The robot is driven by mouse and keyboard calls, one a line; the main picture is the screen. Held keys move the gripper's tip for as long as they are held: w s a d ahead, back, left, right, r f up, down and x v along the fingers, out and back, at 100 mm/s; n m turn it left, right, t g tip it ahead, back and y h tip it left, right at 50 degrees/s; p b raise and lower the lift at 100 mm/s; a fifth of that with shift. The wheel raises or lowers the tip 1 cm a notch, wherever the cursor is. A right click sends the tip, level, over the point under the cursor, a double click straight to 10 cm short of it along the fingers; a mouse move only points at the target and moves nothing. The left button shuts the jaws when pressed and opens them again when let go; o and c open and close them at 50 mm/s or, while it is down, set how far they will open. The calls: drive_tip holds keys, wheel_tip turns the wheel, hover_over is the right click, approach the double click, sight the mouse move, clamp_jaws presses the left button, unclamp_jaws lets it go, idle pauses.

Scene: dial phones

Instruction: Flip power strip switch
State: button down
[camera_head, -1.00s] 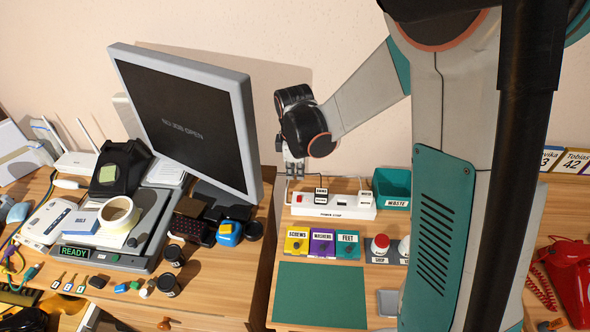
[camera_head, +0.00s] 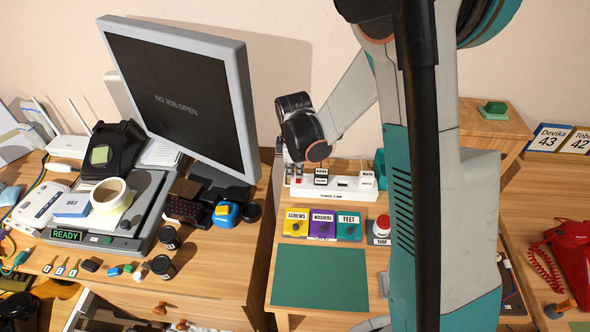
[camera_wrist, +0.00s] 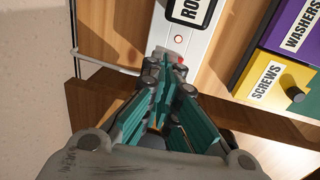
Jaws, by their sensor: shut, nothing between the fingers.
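The white power strip (camera_head: 345,190) lies at the back of the work table, with plugs in it. A small red switch (camera_head: 298,181) shows at its left end. In the head view my gripper (camera_head: 291,172) is over the strip's left end.
Yellow screws (camera_head: 296,222), purple washers (camera_head: 322,224) and teal feet (camera_head: 348,226) bins stand in front of the strip. A monitor (camera_head: 180,95) stands close on the left. A green mat (camera_head: 319,275) lies clear in front. A gap separates the two tables.

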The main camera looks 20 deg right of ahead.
drive_tip(key=shift+f, duration=0.1)
drive_tip(key=shift+w+d+f+g+b, duration=0.2)
drive_tip(key=shift+w+f+g+b, duration=0.2)
drive_tip(key=shift+f+g, duration=0.1)
drive_tip(key=shift+s+r, duration=0.1)
drive_tip(key=shift+s, duration=0.1)
